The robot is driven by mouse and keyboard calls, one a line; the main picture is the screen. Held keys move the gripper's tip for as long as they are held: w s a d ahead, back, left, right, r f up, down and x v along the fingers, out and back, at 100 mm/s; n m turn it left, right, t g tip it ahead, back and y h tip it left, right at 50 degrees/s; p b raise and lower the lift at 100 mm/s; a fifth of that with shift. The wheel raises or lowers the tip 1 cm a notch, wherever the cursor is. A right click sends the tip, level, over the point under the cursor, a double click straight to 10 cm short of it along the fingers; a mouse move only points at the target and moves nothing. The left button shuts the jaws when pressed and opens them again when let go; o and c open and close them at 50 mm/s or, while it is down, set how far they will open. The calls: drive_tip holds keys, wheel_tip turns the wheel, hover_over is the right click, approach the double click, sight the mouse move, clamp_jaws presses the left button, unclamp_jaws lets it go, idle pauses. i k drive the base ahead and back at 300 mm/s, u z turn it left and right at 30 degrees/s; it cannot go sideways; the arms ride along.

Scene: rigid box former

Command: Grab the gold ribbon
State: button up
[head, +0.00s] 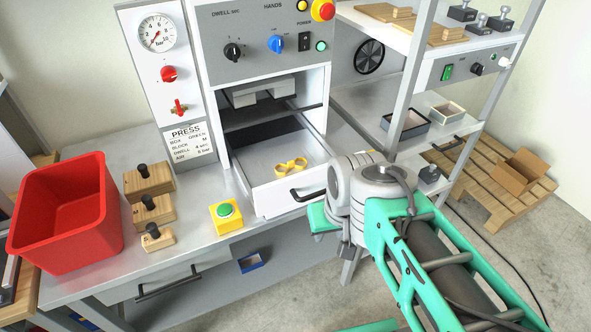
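The gold ribbon (291,165) is a small yellow-gold looped piece, like a bow.
The press (265,45) rises above the drawer. The drawer's black handle (308,193) is near my arm. A yellow button box (226,215), several knobbed wooden blocks (150,180) and a red bin (68,213) stand to the left. A shelf post (414,75) rises at right.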

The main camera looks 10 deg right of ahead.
sight(290, 165)
drive_tip(key=u, duration=0.45)
drive_tip(key=k, duration=0.55)
drive_tip(key=u, duration=0.8)
drive_tip(key=i, duration=0.85)
drive_tip(key=u, duration=0.7)
drive_tip(key=i, duration=0.5)
drive_tip(key=z, duration=0.05)
